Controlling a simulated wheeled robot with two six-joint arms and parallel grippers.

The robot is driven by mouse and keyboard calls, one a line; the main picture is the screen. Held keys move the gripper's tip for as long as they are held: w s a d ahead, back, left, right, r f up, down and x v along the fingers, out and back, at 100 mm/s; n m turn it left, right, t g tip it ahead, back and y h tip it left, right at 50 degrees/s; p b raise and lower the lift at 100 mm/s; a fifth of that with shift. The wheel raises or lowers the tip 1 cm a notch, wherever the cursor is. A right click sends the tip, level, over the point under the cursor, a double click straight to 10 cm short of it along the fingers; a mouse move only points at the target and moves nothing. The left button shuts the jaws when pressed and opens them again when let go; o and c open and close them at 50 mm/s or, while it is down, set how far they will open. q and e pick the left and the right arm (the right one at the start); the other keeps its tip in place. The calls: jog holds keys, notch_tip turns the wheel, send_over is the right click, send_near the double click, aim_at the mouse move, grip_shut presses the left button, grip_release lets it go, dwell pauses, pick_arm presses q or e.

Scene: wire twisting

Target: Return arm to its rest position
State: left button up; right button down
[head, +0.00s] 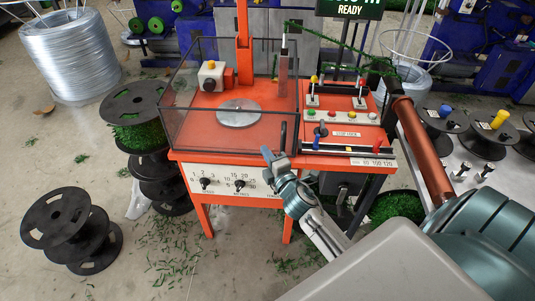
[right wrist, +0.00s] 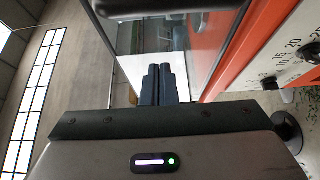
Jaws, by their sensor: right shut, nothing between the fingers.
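My right gripper (head: 268,157) is in front of the orange twisting machine (head: 242,159), near the lower right corner of its clear guard box (head: 215,130). Its fingers are shut with nothing between them; they also show pressed together in the right wrist view (right wrist: 158,84). A dark handle (head: 283,135) on the guard stands just above the gripper; I cannot tell if they touch. The guard box appears lowered over the round metal plate (head: 240,113). My right arm reaches in from the lower right. My left gripper is not in view.
A control panel (head: 345,117) with levers and buttons sits right of the guard. Black spools (head: 70,225) stand on the floor at left. A white table with spools (head: 500,135) is at right. Green wire scraps (head: 175,250) litter the floor.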

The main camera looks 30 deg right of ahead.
jog(key=shift+s+b, duration=1.55)
jog(key=shift+s, duration=2.8)
jog(key=s+d+f+m+g, duration=0.1)
jog(key=s+f+m+g, duration=0.2)
jog(key=f, duration=0.9)
jog(key=s+d+f+m+g, duration=0.1)
jog(key=s+f+m+g, duration=0.15)
jog(key=f, duration=0.95)
jog(key=s+d+f+m+g, duration=0.2)
jog(key=s+f+m+g, duration=0.1)
jog(key=f, duration=1)
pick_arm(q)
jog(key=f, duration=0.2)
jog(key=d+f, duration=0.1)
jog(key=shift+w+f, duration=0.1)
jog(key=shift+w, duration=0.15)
pick_arm(e)
jog(key=s+a+f+m+g, duration=0.1)
jog(key=s+f+m+g, duration=0.1)
jog(key=s+f, duration=0.5)
jog(key=s+a+f+m+g, duration=0.1)
jog(key=s+f+m+g, duration=0.2)
jog(key=s+f, duration=0.5)
jog(key=s+a+f+m+g+y, duration=0.1)
jog(key=s+f, duration=0.6)
jog(key=s, duration=0.8)
jog(key=shift+s+a+f+m+g, duration=0.35)
jog(key=shift+a+m+g, duration=0.25)
jog(key=shift+m+g, duration=0.5)
